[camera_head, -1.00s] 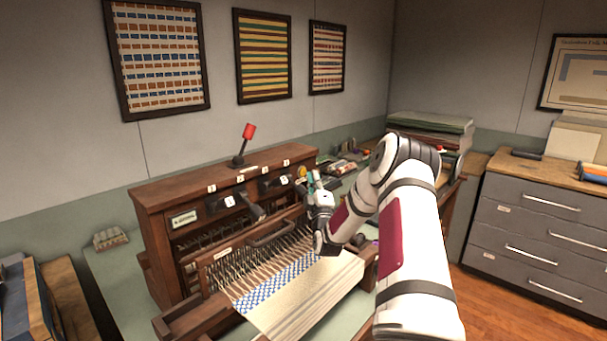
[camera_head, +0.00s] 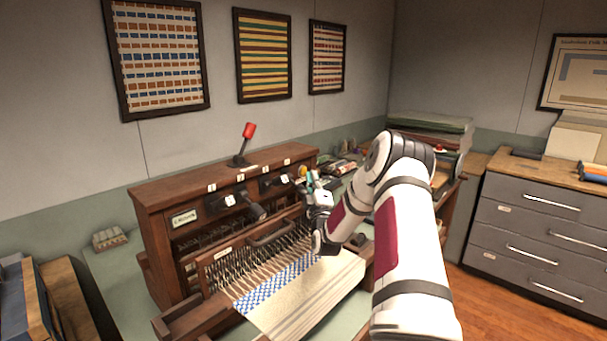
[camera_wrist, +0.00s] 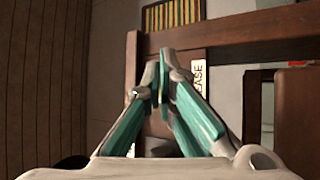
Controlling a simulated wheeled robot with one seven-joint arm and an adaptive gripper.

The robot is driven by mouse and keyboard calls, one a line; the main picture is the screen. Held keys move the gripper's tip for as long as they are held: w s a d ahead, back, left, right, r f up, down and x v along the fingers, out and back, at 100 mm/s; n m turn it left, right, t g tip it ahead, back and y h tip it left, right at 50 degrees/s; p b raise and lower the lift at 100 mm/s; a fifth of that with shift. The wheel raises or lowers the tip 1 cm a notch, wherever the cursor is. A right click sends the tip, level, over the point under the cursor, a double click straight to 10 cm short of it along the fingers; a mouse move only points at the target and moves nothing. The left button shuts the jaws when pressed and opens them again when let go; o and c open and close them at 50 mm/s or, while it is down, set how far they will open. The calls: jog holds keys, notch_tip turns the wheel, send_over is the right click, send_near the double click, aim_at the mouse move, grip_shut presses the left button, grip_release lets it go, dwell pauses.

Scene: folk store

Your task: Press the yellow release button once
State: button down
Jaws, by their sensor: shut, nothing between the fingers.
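The yellow release button (camera_head: 302,171) shows as a small yellow disc at the right end of the wooden loom's (camera_head: 160,200) front panel in the head view. My gripper (camera_head: 311,180) is in front of it, fingers shut and empty, tips close to the button. I cannot tell whether they touch. In the wrist view, my gripper's (camera_wrist: 162,72) teal fingers meet in front of the wooden panel. A white label (camera_wrist: 200,75) ending in "EASE" stands just right of the tips. The button is mostly hidden behind the fingers there.
A red-knobbed lever (camera_head: 248,131) stands on the loom's top. Dark levers (camera_head: 256,211) stick out of its front, left of my gripper. Grey drawers (camera_head: 535,235) stand at the right.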

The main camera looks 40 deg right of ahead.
jog(key=shift+w+a+r, duration=0.15)
jog(key=shift+w+r, duration=0.25)
jog(key=shift+r, duration=0.25)
jog(key=shift+w+a+b, duration=0.15)
jog(key=shift+w+b, duration=0.3)
dwell(1.0)
jog(key=shift+s+r, duration=0.1)
jog(key=shift+r, duration=0.05)
jog(key=shift+s+r+p, duration=0.3)
jog(key=shift+r+p, duration=0.1)
jog(key=shift+p, duration=0.1)
jog(key=shift+s, duration=0.1)
jog(key=s+p, duration=0.1)
jog(key=s, duration=0.2)
jog(key=s+p, duration=0.1)
jog(key=s, duration=0.1)
jog(key=shift+d+f+p, duration=0.3)
jog(key=shift+d+f, duration=0.05)
jog(key=shift+f, duration=0.05)
dwell(0.6)
